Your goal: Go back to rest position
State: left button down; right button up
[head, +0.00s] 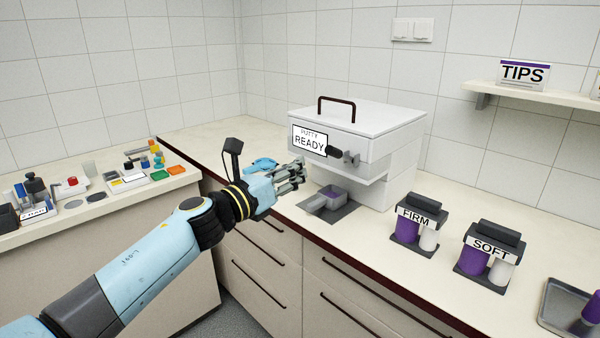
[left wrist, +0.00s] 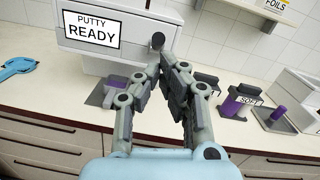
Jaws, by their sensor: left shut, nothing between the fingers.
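My left gripper (head: 298,176) is shut and empty, in front of the white putty box (head: 385,150) in the head view. It also shows in the left wrist view (left wrist: 168,68), pointing toward the box with its fingertips together. The box carries a sign (head: 310,141) reading PUTTY READY, a dark top handle and a dark knob (head: 334,152). A small purple-grey tray (head: 333,194) sits on a dark plate below the box front. I cannot tell from these views whether the fingers touch the box. My right gripper is not in view.
The FIRM holder (head: 418,218) and SOFT holder (head: 488,254) stand right of the box. A metal tray (head: 567,309) is at the right edge. A light-blue object (left wrist: 17,68) lies on the counter left of the box. Small items crowd the left counter (head: 105,215).

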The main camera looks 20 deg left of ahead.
pick_arm(q)
jog(key=s+a+f+n+g+y+b, duration=0.15)
jog(key=s+f+n+b, duration=0.45)
jog(key=f, duration=0.9)
jog(key=s+a+f+n+g+y+b, duration=0.1)
jog(key=s+f+n+g+y+b, duration=0.15)
jog(key=s+f, duration=0.95)
jog(key=s+a+f+n+g+y+b, duration=0.1)
jog(key=s+f+n+g+b, duration=0.25)
jog(key=f, duration=1.55)
jog(key=s+a+f+n+g+y+b, duration=0.2)
jog(key=s+f+n+g+b, duration=0.3)
jog(key=s+f+n, duration=1.15)
jog(key=s+f+n+g, duration=0.2)
jog(key=s+f+n, duration=0.1)
jog(key=s, duration=0.7)
jog(key=s+f+n+g, duration=0.2)
jog(key=s+f+n, duration=0.2)
jog(key=s, duration=0.6)
jog(key=shift+d+n+b, duration=0.3)
jog(key=shift+d+n, duration=0.15)
jog(key=shift+n, duration=0.4)
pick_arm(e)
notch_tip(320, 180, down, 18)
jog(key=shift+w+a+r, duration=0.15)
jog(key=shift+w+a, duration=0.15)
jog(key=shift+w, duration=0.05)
